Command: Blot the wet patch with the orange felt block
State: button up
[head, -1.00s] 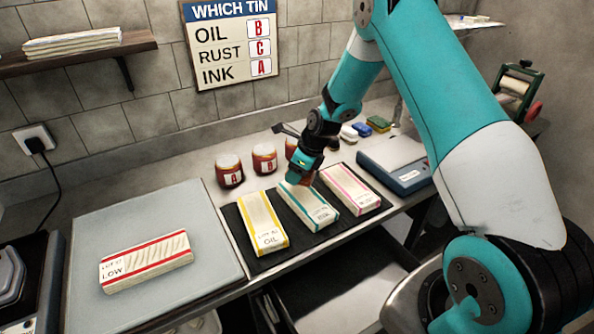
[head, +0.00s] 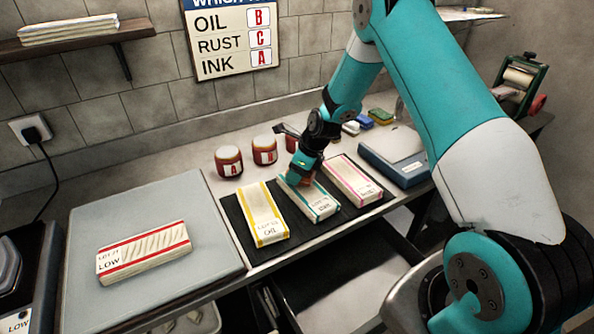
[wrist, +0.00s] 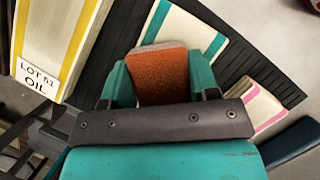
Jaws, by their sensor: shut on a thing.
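My gripper (wrist: 162,85) is shut on the orange felt block (wrist: 160,72), with one teal finger on each side of it. In the head view my gripper (head: 303,172) is over the back part of the teal-striped folded cloth (head: 318,202), the middle one of three on a dark ribbed mat (head: 236,222). The cloth also shows behind the block in the wrist view (wrist: 200,32). I cannot tell whether the block touches the cloth. No wet patch can be made out; the gripper and block hide part of the cloth.
A yellow-striped cloth labelled OIL (head: 262,215) lies left of the middle one, a pink-striped cloth (head: 352,180) right. Red tins (head: 229,161) stand behind. A red-striped cloth (head: 143,252) lies on the grey board (head: 190,200).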

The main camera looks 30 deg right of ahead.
jog(key=shift+f, duration=0.6)
dwell(1.2)
jog(key=shift+r, duration=0.15)
jog(key=shift+r+p, duration=2.55)
jog(key=shift+r, duration=0.85)
